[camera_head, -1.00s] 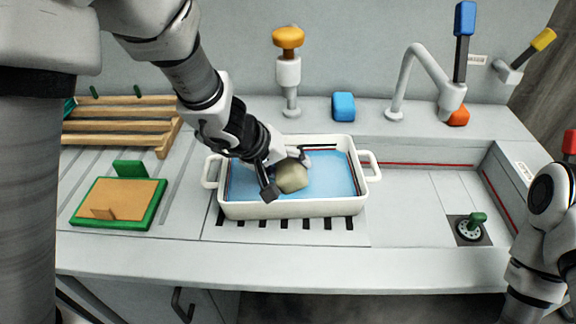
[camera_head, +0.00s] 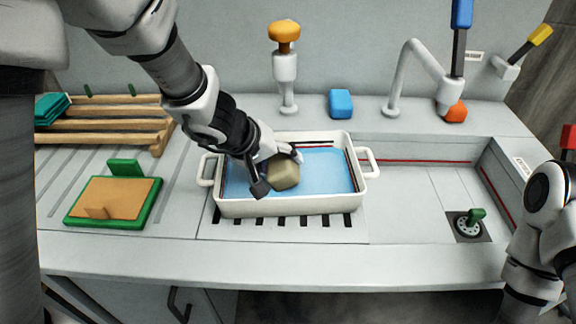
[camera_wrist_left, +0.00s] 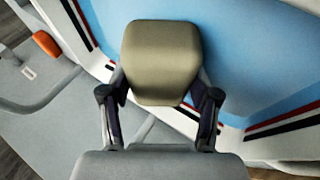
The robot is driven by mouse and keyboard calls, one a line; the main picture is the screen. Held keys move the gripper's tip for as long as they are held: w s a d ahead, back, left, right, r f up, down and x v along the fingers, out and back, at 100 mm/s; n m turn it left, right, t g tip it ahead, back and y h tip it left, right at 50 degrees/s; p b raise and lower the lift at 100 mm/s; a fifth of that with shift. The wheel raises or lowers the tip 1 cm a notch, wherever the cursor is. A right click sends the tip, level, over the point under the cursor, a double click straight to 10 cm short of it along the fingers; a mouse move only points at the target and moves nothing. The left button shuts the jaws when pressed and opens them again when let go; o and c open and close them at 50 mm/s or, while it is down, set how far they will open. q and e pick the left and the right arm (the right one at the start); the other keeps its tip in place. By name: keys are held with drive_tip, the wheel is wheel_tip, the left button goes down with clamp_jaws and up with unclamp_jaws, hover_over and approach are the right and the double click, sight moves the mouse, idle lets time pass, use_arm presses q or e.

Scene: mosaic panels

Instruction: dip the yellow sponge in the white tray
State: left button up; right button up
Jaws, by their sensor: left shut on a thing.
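The yellow sponge (camera_head: 284,176), a dull khaki block, is between the fingers of my left gripper (camera_head: 278,170). The gripper is shut on it from two sides. In the left wrist view the sponge (camera_wrist_left: 162,62) fills the space between the two dark fingertips (camera_wrist_left: 160,97). The white tray (camera_head: 290,207) has two side handles and holds a flat blue surface like water. The sponge is inside the tray's outline, over the blue; I cannot tell whether its underside touches it. My right gripper is not in view; only part of that arm shows at the right edge.
A green-framed board (camera_head: 113,202) and a wooden rack (camera_head: 105,125) stand left.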

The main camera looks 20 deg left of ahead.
sight(277, 160)
use_arm(q)
drive_tip(key=shift+w+d, duration=0.1)
drive_tip(key=shift+d, duration=0.45)
drive_tip(key=shift+a, duration=0.1)
drive_tip(key=shift+s+a+b, duration=0.2)
drive_tip(key=shift+a+b, duration=0.3)
drive_tip(key=shift+a, duration=0.2)
wheel_tip(277, 160, up, 10)
drive_tip(key=p, duration=0.8)
drive_tip(key=shift+r, duration=0.2)
drive_tip(key=shift+f, duration=0.1)
